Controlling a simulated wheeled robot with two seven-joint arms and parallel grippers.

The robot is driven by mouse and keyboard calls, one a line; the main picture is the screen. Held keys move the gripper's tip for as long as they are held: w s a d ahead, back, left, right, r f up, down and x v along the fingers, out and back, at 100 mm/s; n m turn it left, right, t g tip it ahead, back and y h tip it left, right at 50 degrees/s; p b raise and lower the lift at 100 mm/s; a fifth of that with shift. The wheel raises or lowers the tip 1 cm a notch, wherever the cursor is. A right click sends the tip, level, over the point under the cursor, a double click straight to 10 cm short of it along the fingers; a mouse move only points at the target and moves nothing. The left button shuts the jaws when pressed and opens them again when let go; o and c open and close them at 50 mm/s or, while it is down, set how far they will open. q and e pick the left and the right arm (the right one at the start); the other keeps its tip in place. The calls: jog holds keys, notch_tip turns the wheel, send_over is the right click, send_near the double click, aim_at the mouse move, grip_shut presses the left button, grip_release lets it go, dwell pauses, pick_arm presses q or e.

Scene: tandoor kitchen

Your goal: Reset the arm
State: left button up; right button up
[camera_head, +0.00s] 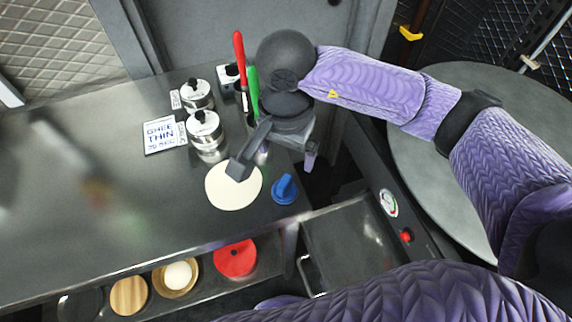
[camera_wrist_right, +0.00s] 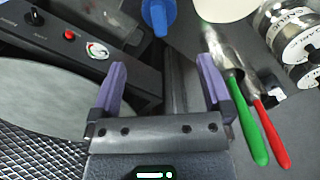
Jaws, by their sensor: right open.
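My right gripper (camera_head: 275,162) is open and empty above the right end of the steel counter (camera_head: 70,215). In the right wrist view its two purple fingertips (camera_wrist_right: 162,75) stand wide apart with nothing between them. In the head view one finger overlaps the upper edge of a pale flat dough disc (camera_head: 233,187); I cannot tell the height between them. My right arm (camera_head: 365,85) reaches in from the right. My left gripper is not in view.
A sign (camera_head: 164,134) lies left. A red disc (camera_head: 235,258) sits on the lower shelf. The counter's left is mostly clear.

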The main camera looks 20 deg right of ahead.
jog(key=shift+r, duration=0.65)
